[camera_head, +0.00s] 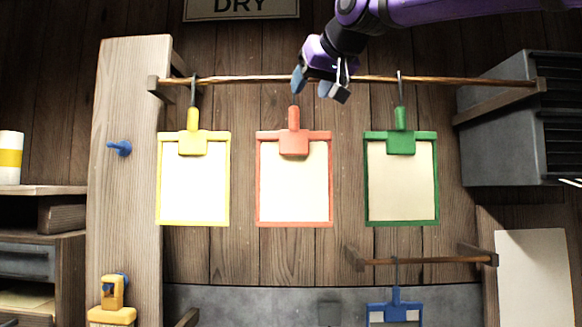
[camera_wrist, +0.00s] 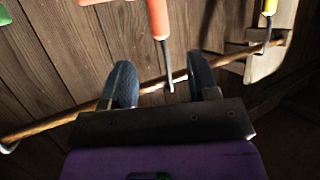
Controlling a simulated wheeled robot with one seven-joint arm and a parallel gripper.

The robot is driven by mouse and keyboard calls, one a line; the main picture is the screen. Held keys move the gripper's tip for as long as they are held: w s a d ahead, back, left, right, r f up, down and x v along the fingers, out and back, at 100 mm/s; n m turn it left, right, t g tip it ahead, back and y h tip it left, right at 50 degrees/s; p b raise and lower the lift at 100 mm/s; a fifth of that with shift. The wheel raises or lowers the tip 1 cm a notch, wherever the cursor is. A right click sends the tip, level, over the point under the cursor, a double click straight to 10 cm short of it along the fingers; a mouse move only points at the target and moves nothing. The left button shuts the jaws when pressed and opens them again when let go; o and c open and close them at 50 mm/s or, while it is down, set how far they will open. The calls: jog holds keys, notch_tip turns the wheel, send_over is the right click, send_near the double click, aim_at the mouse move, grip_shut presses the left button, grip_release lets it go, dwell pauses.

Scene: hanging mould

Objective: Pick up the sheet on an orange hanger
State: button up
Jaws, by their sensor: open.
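The orange hanger (camera_head: 294,134) hangs upright on the upper wooden rod (camera_head: 228,80) and holds a pale cream sheet (camera_head: 294,180). It is between the yellow hanger (camera_head: 193,142) and the green hanger (camera_head: 401,142). My gripper (camera_head: 319,90) is open and empty, at rod height just above the orange handle and slightly to its right. It hides the hook in the head view. In the wrist view, the orange handle (camera_wrist: 157,18) and its dark hook (camera_wrist: 167,62) line up with the gap between my two fingers (camera_wrist: 161,68), beyond the fingertips; contact is not visible.
Yellow and green hangers with sheets hang on either side of the orange one. A lower rod (camera_head: 420,261) carries a blue hanger (camera_head: 396,308). A blue peg (camera_head: 120,148) sits on the left post. A grey vented box (camera_head: 510,120) is at right. A DRY sign (camera_head: 240,8) is above.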

aim_at(296, 107)
jog(key=x, duration=0.8)
jog(key=shift+w+a, duration=0.15)
jog(key=shift+w, duration=0.25)
jog(key=shift+c, duration=0.4)
grip_shut()
